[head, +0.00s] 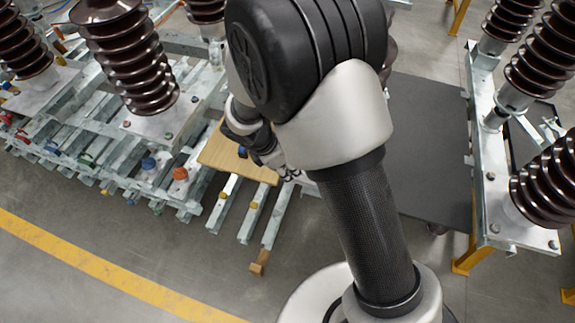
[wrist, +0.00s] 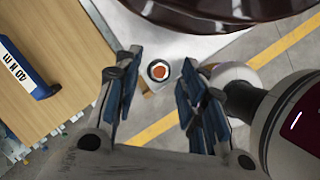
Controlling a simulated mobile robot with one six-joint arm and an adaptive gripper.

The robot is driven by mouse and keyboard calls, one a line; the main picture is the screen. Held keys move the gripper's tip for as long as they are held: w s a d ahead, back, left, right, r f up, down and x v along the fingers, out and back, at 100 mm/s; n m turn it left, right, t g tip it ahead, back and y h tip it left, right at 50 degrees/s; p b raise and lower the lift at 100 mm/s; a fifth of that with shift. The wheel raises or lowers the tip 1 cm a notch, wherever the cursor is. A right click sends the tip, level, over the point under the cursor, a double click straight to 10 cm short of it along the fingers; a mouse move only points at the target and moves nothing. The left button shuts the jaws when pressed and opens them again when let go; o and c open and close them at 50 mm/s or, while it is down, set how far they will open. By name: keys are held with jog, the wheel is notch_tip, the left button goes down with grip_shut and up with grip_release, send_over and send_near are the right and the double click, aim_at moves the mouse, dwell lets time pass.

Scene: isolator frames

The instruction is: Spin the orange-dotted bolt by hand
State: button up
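In the wrist view, the orange-dotted bolt (wrist: 158,71) is a dark round head with an orange dot on top, set in a pale metal plate (wrist: 205,42) near its corner. My gripper (wrist: 158,84) is open, with one blue-padded finger on each side of the picture and the bolt head showing in the gap between the tips. I see no finger touching the bolt, and the depth between them is hard to judge. In the head view, my gripper (head: 284,172) is small and partly hidden behind my arm. I cannot pick out this bolt there.
A dark brown insulator (wrist: 190,10) rises close to the bolt. A wooden board (wrist: 70,45) carries a blue-and-white labelled object (wrist: 25,68). In the head view, metal frames with insulators (head: 130,60) stand at left, and another frame (head: 485,150) stands at right. Floor is open at lower left.

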jog(key=shift+c, duration=0.3)
grip_shut()
jog(key=shift+w+m+g+p, duration=0.1)
jog(key=shift+m+g+p, duration=0.2)
jog(key=shift+m+p, duration=0.45)
jog(key=shift+o, duration=0.3)
grip_release()
